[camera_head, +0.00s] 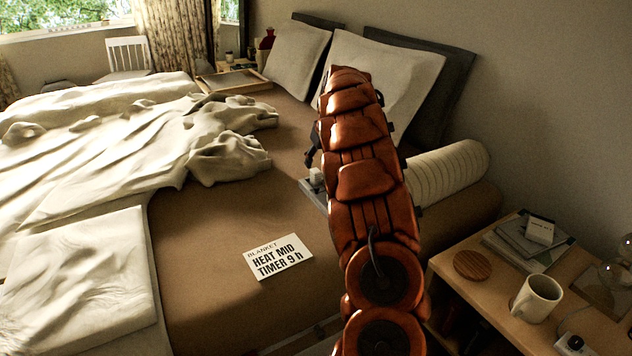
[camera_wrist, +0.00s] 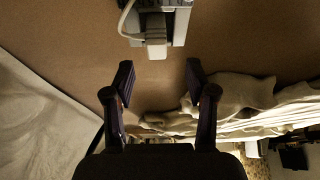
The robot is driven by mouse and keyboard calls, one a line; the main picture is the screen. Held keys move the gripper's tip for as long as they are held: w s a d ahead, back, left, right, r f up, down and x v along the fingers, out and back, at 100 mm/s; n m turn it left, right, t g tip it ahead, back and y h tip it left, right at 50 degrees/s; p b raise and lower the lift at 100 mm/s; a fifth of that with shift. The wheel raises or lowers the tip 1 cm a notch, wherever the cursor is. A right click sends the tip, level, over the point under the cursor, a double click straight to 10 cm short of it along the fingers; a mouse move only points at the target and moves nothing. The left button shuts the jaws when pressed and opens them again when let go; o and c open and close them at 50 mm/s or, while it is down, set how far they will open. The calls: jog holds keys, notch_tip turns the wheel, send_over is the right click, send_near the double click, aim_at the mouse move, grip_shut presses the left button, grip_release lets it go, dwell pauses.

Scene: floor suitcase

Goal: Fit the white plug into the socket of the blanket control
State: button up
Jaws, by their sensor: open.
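The white plug (camera_wrist: 156,48) is at the top centre of the wrist view, with a pale cable (camera_wrist: 124,22) curving at its left. It is against or just in front of the grey blanket control (camera_wrist: 181,22); I cannot tell whether it sits in the socket, which I cannot make out. In the head view a small white piece (camera_head: 316,177), probably the plug, shows by the grey control (camera_head: 314,194), left of my arm. My gripper (camera_wrist: 159,76) is open and empty, the plug beyond its fingertips. In the head view my arm mostly hides it.
A card (camera_head: 279,257) reading "BLANKET HEAT MID TIMER 9 h" lies on the brown bed. A crumpled pale blanket (camera_head: 110,140) covers the left side. Pillows (camera_head: 400,75) and a bolster (camera_head: 452,170) lie behind my arm. A nightstand (camera_head: 455,272) with a mug (camera_head: 537,298) stands right.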

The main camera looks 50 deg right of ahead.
aim_at(317, 171)
jog(key=x, duration=0.3)
jog(key=b+x, duration=0.1)
jog(key=x, duration=0.1)
jog(key=shift+s+d+f, duration=0.2)
jog(key=shift+d+f, duration=0.05)
jog(key=shift+f, duration=0.05)
jog(key=shift+w+f, duration=0.2)
jog(key=shift+f, duration=0.2)
jog(key=shift+c, duration=0.3)
grip_shut()
